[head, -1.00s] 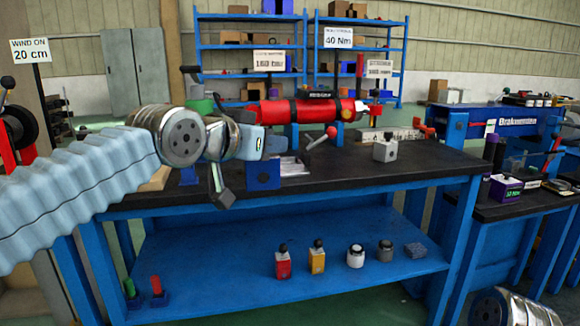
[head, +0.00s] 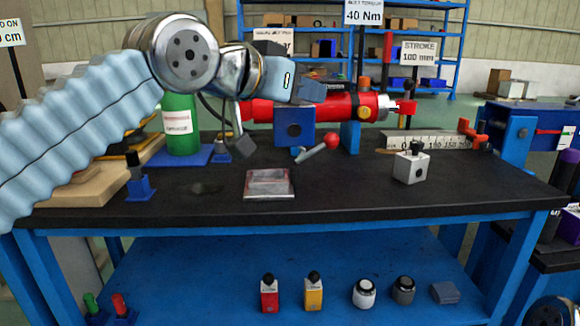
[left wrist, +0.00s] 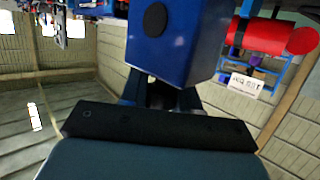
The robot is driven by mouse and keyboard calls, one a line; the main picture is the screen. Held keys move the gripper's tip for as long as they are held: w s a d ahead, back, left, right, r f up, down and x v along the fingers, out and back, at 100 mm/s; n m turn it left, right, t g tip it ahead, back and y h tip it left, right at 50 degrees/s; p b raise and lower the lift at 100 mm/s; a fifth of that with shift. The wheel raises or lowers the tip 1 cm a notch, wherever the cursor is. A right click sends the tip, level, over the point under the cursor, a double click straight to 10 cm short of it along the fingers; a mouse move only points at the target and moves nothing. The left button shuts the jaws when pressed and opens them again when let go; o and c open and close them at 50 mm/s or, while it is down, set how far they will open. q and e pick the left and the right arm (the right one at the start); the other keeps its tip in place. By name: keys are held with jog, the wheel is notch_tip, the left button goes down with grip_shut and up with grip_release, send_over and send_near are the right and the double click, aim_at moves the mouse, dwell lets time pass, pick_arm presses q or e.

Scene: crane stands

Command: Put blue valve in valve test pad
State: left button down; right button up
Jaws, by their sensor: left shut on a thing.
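The blue valve (head: 294,127) is a blue block with a dark round port on its face. My left gripper (head: 310,92) is shut on its top and holds it above the bench, in front of the red cylinder. In the left wrist view the valve (left wrist: 175,45) fills the upper middle, beyond the dark gripper (left wrist: 160,100). A flat, pale grey plate with a reddish label (head: 268,184) lies on the black bench top below the valve; it may be the valve test pad, but I cannot read its label. My right gripper is out of view.
A red cylinder (head: 345,107) lies on blue supports behind the valve. A red-knobbed lever (head: 330,143) and a grey block with black knob (head: 411,167) are to the right. A green bottle (head: 181,123) stands left. The bench (head: 340,195) is clear around the plate.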

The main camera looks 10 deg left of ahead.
pick_arm(q)
jog(key=shift+w+a+f+b, duration=0.65)
jog(key=shift+w+a+f, duration=0.65)
jog(key=shift+w+f, duration=0.75)
jog(key=shift+w+a+f+b, duration=0.6)
jog(key=shift+w+a+f, duration=0.65)
jog(key=shift+w+f, duration=0.75)
jog(key=shift+w+a+f+b, duration=0.65)
jog(key=shift+w+a+f, duration=0.65)
jog(key=shift+w+f, duration=0.7)
jog(key=shift+s+f, duration=0.25)
jog(key=shift+f, duration=0.05)
jog(key=shift+f, duration=0.1)
jog(key=c, duration=1.1)
grip_release()
jog(key=shift+f, duration=0.1)
